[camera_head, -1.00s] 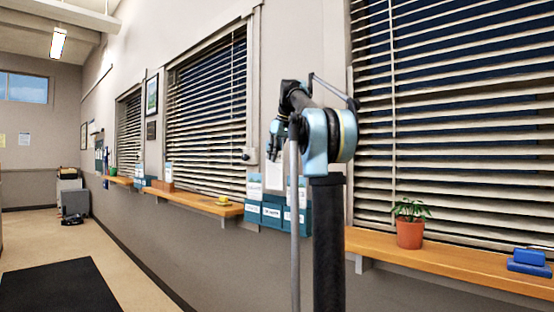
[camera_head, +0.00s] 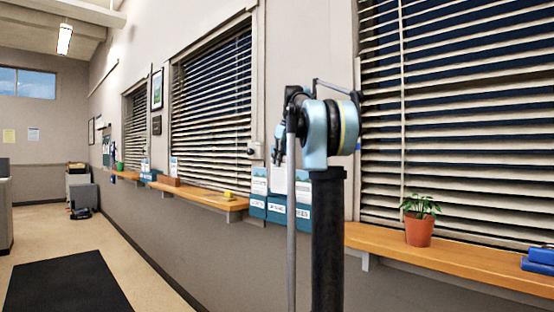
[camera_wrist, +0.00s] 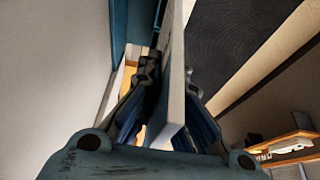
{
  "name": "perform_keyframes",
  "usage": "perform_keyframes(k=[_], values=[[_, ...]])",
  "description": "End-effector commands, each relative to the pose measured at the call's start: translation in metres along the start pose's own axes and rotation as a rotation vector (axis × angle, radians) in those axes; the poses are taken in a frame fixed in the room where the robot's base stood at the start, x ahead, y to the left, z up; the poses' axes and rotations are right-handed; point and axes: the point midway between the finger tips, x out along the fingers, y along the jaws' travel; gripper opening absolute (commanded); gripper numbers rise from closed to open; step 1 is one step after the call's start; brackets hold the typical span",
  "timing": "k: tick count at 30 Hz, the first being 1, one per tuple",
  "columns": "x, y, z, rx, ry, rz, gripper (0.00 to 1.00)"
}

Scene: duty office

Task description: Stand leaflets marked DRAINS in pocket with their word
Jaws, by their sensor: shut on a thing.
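My gripper (camera_head: 278,157) is at the wall in front of the teal leaflet rack (camera_head: 276,226), with its fingers pointing down. In the wrist view my gripper (camera_wrist: 170,78) is shut on a pale leaflet (camera_wrist: 177,105), seen edge-on between the fingers. In the head view the held leaflet (camera_head: 277,181) hangs above the rack's middle pocket. I cannot tell whether its lower edge is inside. Other leaflets stand in the left pocket (camera_head: 259,181) and the right pocket (camera_head: 303,190). The pocket labels and leaflet words are too small to read. Part of the rack is hidden behind my arm.
A wooden ledge (camera_head: 470,258) runs right of the rack with a potted plant (camera_head: 418,222) and a blue object (camera_head: 538,261). The floor by the dark mat (camera_head: 68,285) is clear.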

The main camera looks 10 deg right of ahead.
Motion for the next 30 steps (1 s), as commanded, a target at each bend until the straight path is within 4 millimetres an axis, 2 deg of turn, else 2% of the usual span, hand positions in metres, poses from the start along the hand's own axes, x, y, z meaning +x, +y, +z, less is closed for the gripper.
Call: perform_keyframes(k=[30], values=[[0.061,-0.001,0.025,-0.001,0.0,0.0,0.0]])
